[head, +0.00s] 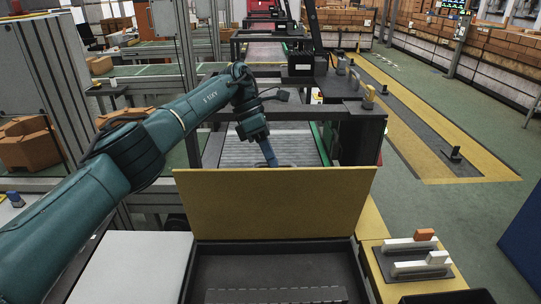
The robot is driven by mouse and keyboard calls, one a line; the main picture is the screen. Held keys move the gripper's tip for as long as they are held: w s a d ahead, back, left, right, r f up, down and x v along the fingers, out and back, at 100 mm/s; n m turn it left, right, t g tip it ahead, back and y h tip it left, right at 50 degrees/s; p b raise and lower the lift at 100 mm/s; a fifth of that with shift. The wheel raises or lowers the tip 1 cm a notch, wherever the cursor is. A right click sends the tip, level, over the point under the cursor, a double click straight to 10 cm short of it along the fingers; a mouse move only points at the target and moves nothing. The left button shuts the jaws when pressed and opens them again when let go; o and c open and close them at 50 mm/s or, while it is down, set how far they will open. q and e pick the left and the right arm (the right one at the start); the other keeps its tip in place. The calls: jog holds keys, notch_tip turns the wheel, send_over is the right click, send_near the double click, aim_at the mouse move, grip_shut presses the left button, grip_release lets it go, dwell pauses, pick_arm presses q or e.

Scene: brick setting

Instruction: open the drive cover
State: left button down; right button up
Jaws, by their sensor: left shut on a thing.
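The drive cover (275,205) is a wide yellow panel standing steeply raised at the back of a dark open box (270,257). The box's dark inside shows in front of it, with a row of notched grey parts at the bottom of the picture. My left arm comes in from the left and reaches over to the far side of the cover. My left gripper (268,160) points down at the middle of the cover's top edge, shut on it. The fingertips are partly hidden behind the panel. My right gripper is not in view.
A pale tabletop (135,267) lies left of the box. To the right, a grey plate (405,262) carries two white rails with an orange block and a white block. A black bin (450,297) is at the bottom right. A grey conveyor (235,150) lies behind the cover.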

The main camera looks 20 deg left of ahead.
pick_arm(q)
jog(key=shift+s+a+f, duration=0.1)
jog(key=shift+f, duration=0.55)
jog(key=c, duration=1.8)
grip_release()
jog(key=shift+c, duration=0.2)
jog(key=o, duration=0.3)
jog(key=shift+w, duration=0.25)
jog(key=shift+o, duration=0.4)
notch_tip(320, 180, up, 10)
jog(key=shift+s+r+b, duration=0.15)
jog(key=shift+r+b, duration=0.05)
jog(key=shift+b, duration=0.15)
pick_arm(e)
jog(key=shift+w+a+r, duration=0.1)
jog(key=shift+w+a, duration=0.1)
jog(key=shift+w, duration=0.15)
